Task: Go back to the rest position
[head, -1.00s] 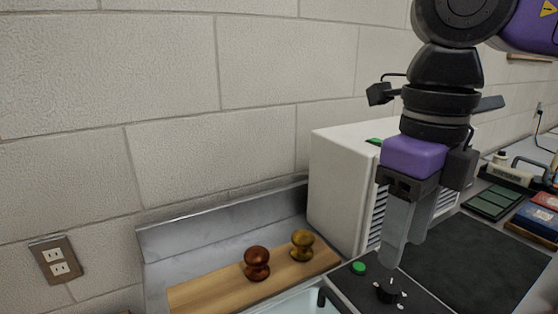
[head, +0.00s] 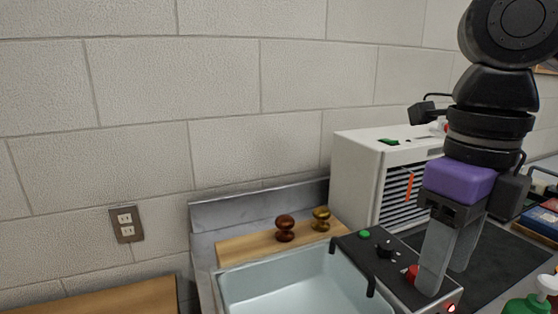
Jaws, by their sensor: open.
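My gripper (head: 447,268) hangs pointing down at the right of the head view, with its two grey fingers apart and nothing between them. It is in front of the white slatted unit (head: 357,175) and over or in front of a black control panel (head: 392,262). The panel carries a green button (head: 364,234), a black knob (head: 384,248) and a red button (head: 412,271) close beside a finger. I cannot tell whether the finger touches the panel.
A brown knob (head: 285,229) and a brass knob (head: 321,219) stand on a wooden board (head: 240,248). A pale basin (head: 290,281) lies in front. A green bottle (head: 528,304) is at the lower right. A wooden surface (head: 110,297) is at lower left.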

